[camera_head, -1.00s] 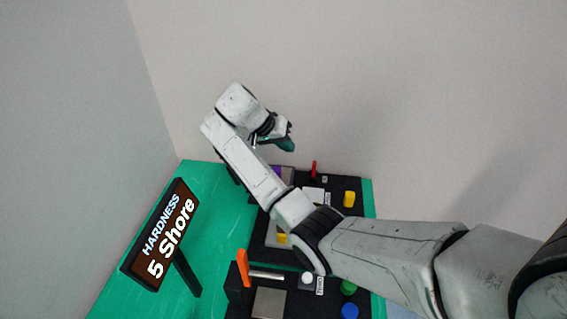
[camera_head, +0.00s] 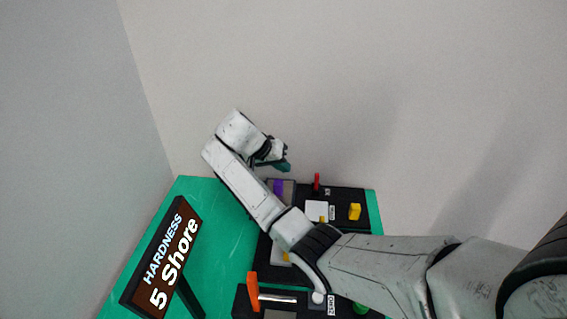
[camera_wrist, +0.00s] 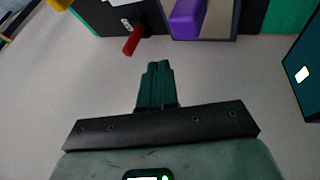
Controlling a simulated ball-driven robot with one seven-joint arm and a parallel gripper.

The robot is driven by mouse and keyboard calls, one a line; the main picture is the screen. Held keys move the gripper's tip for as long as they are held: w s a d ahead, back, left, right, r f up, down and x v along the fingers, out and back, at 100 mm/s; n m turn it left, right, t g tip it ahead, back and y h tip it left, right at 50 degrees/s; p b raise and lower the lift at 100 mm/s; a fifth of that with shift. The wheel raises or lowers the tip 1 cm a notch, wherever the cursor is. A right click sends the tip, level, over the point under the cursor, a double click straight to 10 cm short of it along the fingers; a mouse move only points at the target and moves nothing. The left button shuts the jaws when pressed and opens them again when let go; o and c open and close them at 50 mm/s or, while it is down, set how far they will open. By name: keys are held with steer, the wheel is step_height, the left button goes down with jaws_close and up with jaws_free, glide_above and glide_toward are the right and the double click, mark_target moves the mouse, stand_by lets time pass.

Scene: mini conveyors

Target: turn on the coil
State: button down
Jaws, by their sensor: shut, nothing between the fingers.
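A red lever (camera_head: 316,182) stands up at the back of the black panel. It also shows in the wrist view (camera_wrist: 134,40), just up and left of my fingertips and apart from them. My gripper (camera_head: 286,167) is above the panel's back edge, left of the red lever. In the wrist view its dark green fingers (camera_wrist: 157,68) are together with nothing between them. A purple block (camera_head: 278,187) sits on a grey pad left of the lever, and it shows at the top of the wrist view (camera_wrist: 187,18). I cannot tell which part is the coil.
A yellow knob (camera_head: 355,211) and a white square plate (camera_head: 316,209) are on the back panel. An orange lever (camera_head: 252,292) is on the front panel. My arm hides part of the panels.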

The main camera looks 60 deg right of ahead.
mark_target(316, 183)
steer(key=x, duration=0.6)
steer(key=shift+s+d+f+p, duration=0.2)
steer(key=shift+d+f+p, duration=0.1)
steer(key=shift+p, duration=0.1)
steer(key=shift+s+d+r+p, duration=0.1)
steer(key=shift+s+d+p, duration=0.1)
steer(key=shift+s+p, duration=0.3)
steer(key=shift+s+d+r+p, duration=0.1)
steer(key=shift+s+d+p, duration=0.1)
steer(key=shift+s, duration=0.45)
steer(key=shift+s+d+f, duration=0.15)
steer(key=shift+s+d, duration=0.1)
steer(key=shift+s, duration=0.35)
steer(key=shift+d, duration=0.15)
steer(key=shift+s, duration=0.15)
